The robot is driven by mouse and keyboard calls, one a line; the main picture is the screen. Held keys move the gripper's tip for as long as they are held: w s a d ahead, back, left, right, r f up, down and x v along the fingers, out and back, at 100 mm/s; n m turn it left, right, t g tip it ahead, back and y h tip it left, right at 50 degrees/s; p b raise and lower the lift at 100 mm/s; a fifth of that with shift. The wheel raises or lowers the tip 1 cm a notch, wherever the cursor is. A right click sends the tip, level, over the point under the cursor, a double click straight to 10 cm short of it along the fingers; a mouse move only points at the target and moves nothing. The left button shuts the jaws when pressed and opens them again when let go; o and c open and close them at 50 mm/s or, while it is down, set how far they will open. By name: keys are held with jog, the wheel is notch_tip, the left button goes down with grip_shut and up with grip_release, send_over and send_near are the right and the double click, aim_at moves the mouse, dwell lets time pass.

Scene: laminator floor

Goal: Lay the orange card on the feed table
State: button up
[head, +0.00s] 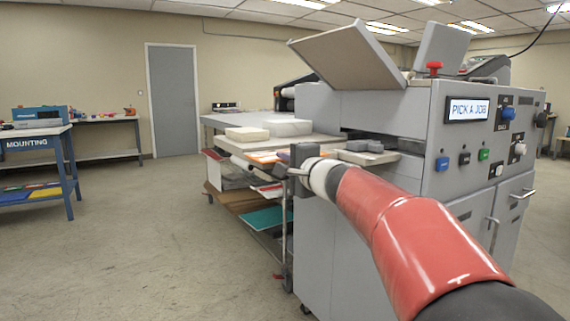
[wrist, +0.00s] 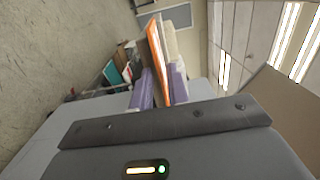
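The orange card (wrist: 157,62) lies between the purple finger pads of my gripper (wrist: 163,88) in the wrist view, seen nearly edge-on. The gripper looks shut on it. In the head view the card (head: 264,156) sticks out to the left of my gripper (head: 288,158), roughly flat. It is in front of the feed table (head: 318,141), the pale surface on the machine's left side. I cannot tell whether the card touches the table's edge. My wrist hides part of the card and table.
Pale stacks (head: 247,133) sit on the table. Grey blocks (head: 364,146) lie by the machine's (head: 372,112) opening. Shelves below hold coloured sheets (head: 265,218). A bench marked MOUNTING (head: 35,140) stands far left. The floor (head: 150,235) at left is clear.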

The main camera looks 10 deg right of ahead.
jog(key=shift+o, duration=0.5)
jog(key=b+v, duration=0.2)
jog(key=v, duration=1)
jog(key=s+a+f+n+g, duration=0.4)
jog(key=s+a+f, duration=0.1)
jog(key=s+f, duration=0.25)
jog(key=s+a+f+n+g, duration=0.35)
jog(key=s+f, duration=0.25)
jog(key=f, duration=0.3)
jog(key=s+d+f+n+g+h, duration=0.4)
jog(key=s+f+n+h, duration=0.2)
jog(key=s+f, duration=0.7)
jog(key=shift+d, duration=0.2)
